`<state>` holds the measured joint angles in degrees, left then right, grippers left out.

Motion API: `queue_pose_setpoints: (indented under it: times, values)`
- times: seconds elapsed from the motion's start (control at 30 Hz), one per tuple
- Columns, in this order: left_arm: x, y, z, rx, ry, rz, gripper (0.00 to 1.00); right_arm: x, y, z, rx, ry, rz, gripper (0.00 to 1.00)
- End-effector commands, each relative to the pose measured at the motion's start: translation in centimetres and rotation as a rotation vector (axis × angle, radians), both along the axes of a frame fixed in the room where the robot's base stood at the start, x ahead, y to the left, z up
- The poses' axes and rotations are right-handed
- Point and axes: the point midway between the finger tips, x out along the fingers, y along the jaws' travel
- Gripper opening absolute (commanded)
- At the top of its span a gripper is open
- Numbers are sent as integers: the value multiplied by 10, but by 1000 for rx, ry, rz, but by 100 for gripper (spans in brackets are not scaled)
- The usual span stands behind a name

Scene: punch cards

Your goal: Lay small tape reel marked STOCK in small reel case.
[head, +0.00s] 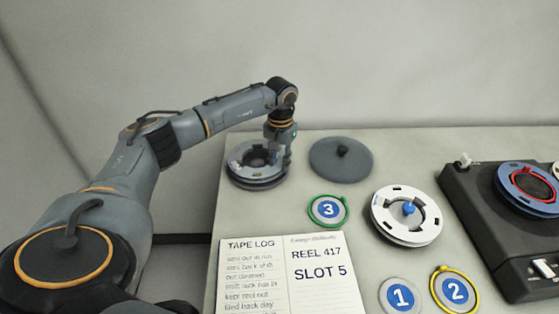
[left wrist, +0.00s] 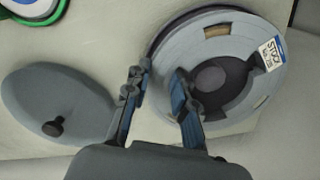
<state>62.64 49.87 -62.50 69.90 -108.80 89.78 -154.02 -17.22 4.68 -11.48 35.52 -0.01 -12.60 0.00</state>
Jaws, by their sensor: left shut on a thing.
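The small tape reel marked STOCK (head: 245,152) is a light grey ring with a dark middle, at the back left of the table. Its white and blue label (left wrist: 269,55) reads STOCK in the left wrist view. My left gripper (head: 277,153) is shut on the reel's near rim, one finger inside the ring and one outside. The dark round small reel case (head: 258,184) shows directly beneath the reel; I cannot tell whether the reel rests fully in it. A grey round lid with a black knob (head: 341,160) lies beside it, also in the left wrist view (left wrist: 56,105).
A white reel with a blue hub (head: 383,220) lies to the right. Round tags marked 3 (head: 328,210), 1 (head: 401,296) and 2 (head: 456,290) lie around it. An open tape log (head: 290,285) is in front. A dark tape machine (head: 470,215) stands at right.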

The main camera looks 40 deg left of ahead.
Motion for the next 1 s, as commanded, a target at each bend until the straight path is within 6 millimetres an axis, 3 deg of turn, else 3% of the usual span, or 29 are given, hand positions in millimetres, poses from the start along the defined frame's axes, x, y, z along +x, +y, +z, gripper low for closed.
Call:
queue_pose_setpoints:
  times: [0.4,1.0]
  values:
    - [0,0,-10,0,-1,1,0,0,0,-9,0,0,-1,50]
    - [0,0,-10,0,-2,0,0,1,1,-11,1,-1,-1,50]
